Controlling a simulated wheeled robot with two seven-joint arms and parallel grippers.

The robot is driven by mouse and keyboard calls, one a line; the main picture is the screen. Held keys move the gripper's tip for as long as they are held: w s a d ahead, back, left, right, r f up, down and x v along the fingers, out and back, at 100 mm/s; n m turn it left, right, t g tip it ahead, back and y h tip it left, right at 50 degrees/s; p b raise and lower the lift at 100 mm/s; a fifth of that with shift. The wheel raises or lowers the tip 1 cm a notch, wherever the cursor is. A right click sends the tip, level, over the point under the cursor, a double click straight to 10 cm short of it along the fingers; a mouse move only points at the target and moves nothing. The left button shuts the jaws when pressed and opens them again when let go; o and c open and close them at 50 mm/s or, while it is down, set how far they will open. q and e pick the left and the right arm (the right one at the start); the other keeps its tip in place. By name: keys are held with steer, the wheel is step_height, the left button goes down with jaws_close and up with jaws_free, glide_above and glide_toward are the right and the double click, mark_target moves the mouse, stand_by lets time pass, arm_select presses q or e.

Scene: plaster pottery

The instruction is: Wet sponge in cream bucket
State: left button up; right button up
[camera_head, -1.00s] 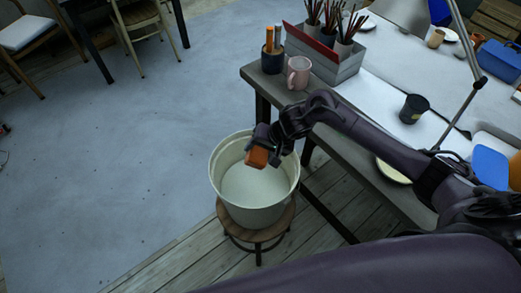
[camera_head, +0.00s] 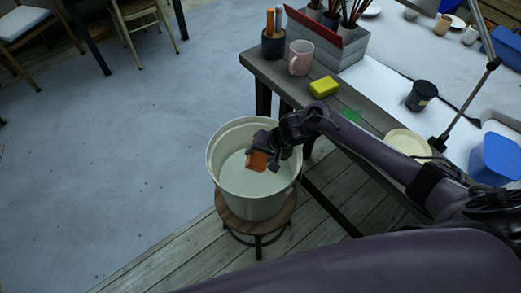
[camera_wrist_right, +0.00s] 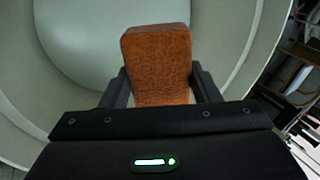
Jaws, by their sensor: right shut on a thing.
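An orange-brown sponge (camera_head: 257,160) is held between the fingers of my right gripper (camera_head: 264,157). In the right wrist view the sponge (camera_wrist_right: 158,62) stands between the two dark fingers (camera_wrist_right: 160,88), with pale bucket walls around it. The cream bucket (camera_head: 226,186) stands on a round wooden stool (camera_head: 258,226). The sponge is over the bucket's opening, at or inside the rim. I cannot tell whether it touches the liquid or bottom. My left gripper is not in view.
A workbench (camera_head: 285,83) to the right carries a pink mug (camera_head: 300,58), a yellow sponge-like block (camera_head: 323,87), a dark cup (camera_head: 421,96) and a grey box (camera_head: 345,52) with brushes. A blue container (camera_head: 494,160) is at the right.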

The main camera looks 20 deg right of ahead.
steer(key=shift+f+b, duration=2.35)
steer(key=shift+f, duration=2.85)
step_height(320, 180, up, 22)
steer(key=p, duration=2.5)
steer(key=shift+f, duration=0.2)
step_height(320, 180, up, 4)
steer(key=p, duration=0.4)
glide_above(260, 154)
steer(key=shift+d, duration=0.1)
